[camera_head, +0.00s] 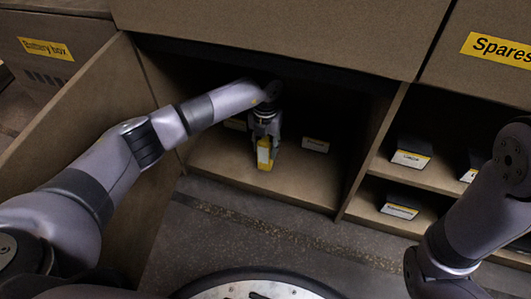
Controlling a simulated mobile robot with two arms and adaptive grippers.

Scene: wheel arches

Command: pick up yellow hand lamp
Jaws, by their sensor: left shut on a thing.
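The yellow hand lamp (264,154) is upright in the open compartment below the middle panel, near the compartment's front. My left gripper (266,137) reaches in from above and is shut on the lamp's upper part, with fingers beside it. Whether the lamp's base touches the compartment floor (225,160) is hard to tell. My right arm comes in at the right edge, and its gripper is out of view.
Wooden walls close both sides. Shelves at right hold dark labelled boxes (410,158). A "Spares" label (497,48) marks the upper right panel.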

